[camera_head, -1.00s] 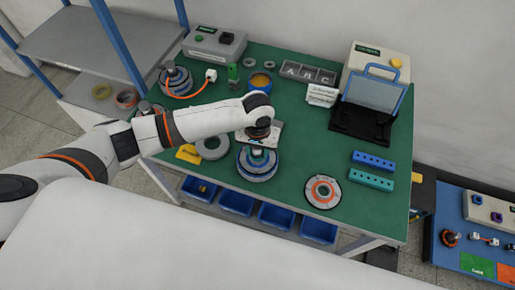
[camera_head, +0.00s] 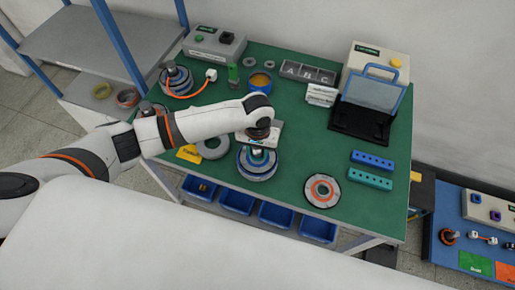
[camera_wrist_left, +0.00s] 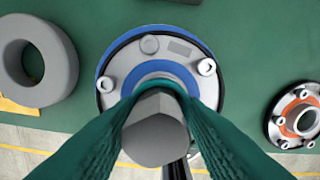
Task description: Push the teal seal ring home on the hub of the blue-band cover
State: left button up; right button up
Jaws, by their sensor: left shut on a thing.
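The blue-band cover (camera_head: 257,174) sits on the green bench under my left gripper. In the left wrist view the cover (camera_wrist_left: 110,62) is a grey disc with a blue rim, a blue inner band and bolts. My left gripper (camera_head: 258,148) points down at the cover's middle. A grey hexagonal piece (camera_wrist_left: 155,130) stands between the fingers and hides much of the ring. I cannot tell how low the ring sits. My right gripper is not in view.
A grey ring (camera_head: 212,147) and a yellow card (camera_head: 189,153) lie left of the cover. An orange-banded cover (camera_head: 322,191) lies to its right, with blue (camera_head: 372,161) and teal (camera_head: 370,179) blocks beyond. Bare bench lies between the covers.

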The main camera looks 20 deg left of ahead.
pick_arm(q)
jog(key=shift+s+f+p, duration=0.1)
jog(key=shift+p, duration=0.3)
dwell(0.4)
jog(key=shift+s+f, duration=0.1)
jog(key=shift+s, duration=0.05)
dwell(0.6)
jog(key=o, duration=1.2)
jog(key=shift+w, duration=0.2)
notch_tip(320, 180, up, 12)
jog(key=shift+r+b, duration=0.1)
jog(key=shift+b, duration=0.5)
